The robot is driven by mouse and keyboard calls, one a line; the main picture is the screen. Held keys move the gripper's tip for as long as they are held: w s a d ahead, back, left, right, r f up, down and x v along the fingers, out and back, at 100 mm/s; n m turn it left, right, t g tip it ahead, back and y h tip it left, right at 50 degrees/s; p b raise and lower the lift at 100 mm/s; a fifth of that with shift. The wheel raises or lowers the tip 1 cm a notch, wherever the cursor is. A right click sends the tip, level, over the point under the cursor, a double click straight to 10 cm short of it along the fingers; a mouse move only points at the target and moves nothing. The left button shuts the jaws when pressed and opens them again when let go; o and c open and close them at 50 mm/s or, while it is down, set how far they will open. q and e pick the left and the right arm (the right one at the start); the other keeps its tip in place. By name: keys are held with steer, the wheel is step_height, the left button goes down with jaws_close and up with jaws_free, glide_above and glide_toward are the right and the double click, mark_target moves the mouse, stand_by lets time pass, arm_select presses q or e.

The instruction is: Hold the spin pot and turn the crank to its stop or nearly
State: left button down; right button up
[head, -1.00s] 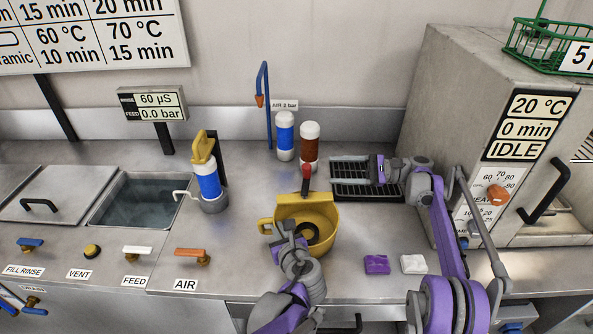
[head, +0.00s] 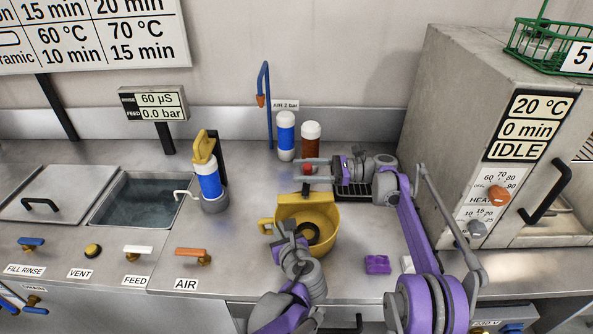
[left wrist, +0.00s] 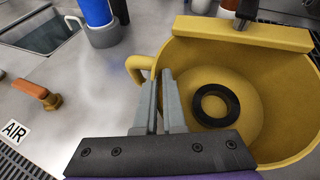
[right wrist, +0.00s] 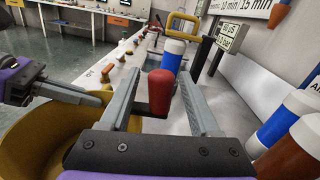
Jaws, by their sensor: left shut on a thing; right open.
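The yellow spin pot (head: 322,238) stands open on the steel counter, with a dark ring (left wrist: 217,104) inside on its floor. My left gripper (head: 274,236) is shut on the pot's near-left wall, by the yellow side handle (left wrist: 139,67). The crank's red knob (head: 308,170) stands upright above the bar across the pot's far side. My right gripper (head: 302,167) is open at the knob. In the right wrist view the red knob (right wrist: 160,92) stands between the open fingers, with a gap on each side.
Two bottles, one blue and white (head: 286,132), one brown (head: 310,150), stand close behind the right gripper. A blue bottle (head: 208,182) in a holder stands left of the pot. A purple block (head: 377,264) lies front right. A black grate (head: 350,191) lies under the right gripper.

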steer(key=shift+a, duration=1)
jaws_close()
